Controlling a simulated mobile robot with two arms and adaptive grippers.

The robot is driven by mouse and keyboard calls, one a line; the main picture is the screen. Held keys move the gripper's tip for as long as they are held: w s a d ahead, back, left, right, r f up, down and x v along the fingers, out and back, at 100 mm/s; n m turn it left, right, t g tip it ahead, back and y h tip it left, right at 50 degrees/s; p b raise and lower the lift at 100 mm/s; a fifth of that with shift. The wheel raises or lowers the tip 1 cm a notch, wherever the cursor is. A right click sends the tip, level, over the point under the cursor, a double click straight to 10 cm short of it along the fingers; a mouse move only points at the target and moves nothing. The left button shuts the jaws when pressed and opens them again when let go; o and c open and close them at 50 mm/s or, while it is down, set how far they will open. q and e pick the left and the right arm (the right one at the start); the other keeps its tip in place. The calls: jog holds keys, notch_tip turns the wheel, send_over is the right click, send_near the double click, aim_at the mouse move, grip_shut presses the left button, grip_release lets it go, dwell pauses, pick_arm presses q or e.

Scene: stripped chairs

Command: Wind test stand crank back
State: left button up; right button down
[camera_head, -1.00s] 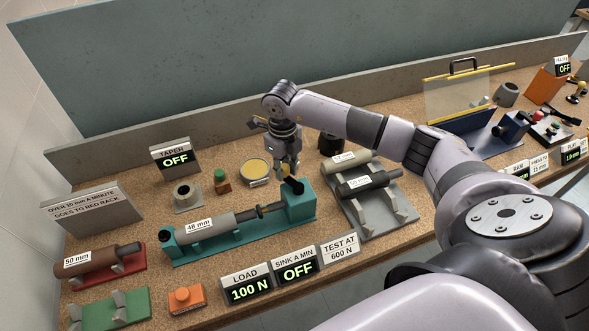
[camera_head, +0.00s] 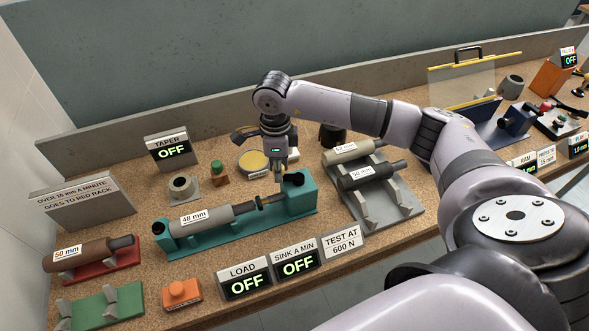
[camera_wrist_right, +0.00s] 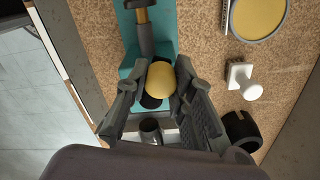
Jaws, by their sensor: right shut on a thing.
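The teal test stand (camera_head: 240,231) holds a grey cylinder labelled 48 mm (camera_head: 197,216), lying flat, with a brass-coloured rod end towards the block at its right. The black crank (camera_head: 293,178) is on top of that block. My right gripper (camera_head: 278,178) points down at the crank. In the right wrist view its fingers (camera_wrist_right: 160,85) are closed around the crank's yellow ball knob (camera_wrist_right: 160,80), with the dark crank part beneath it. The LOAD display (camera_head: 246,286) reads OFF, and the SINK A MIN display (camera_head: 298,264) reads OFF. My left gripper is not in view.
A red rack (camera_head: 105,268) holds a brown 50 mm cylinder, and a green rack (camera_head: 95,311) is empty. A grey rack (camera_head: 375,210) with two cylinders stands close right of the stand. A sign (camera_head: 342,243) reads TEST AT 600 N.

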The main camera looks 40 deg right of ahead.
jog(key=shift+s+a+n, duration=0.1)
jog(key=shift+n, duration=0.2)
jog(key=n, duration=0.1)
jog(key=n+b, duration=0.1)
jog(key=s+b, duration=0.1)
jog(key=shift+a+f+n, duration=0.2)
jog(key=shift+f+n, duration=0.05)
jog(key=shift+n, duration=0.15)
jog(key=shift+s+a+r+n+b, duration=0.1)
jog(key=shift+s+n+b, duration=0.3)
jog(key=shift+n, duration=0.4)
jog(key=shift+s+r, duration=0.1)
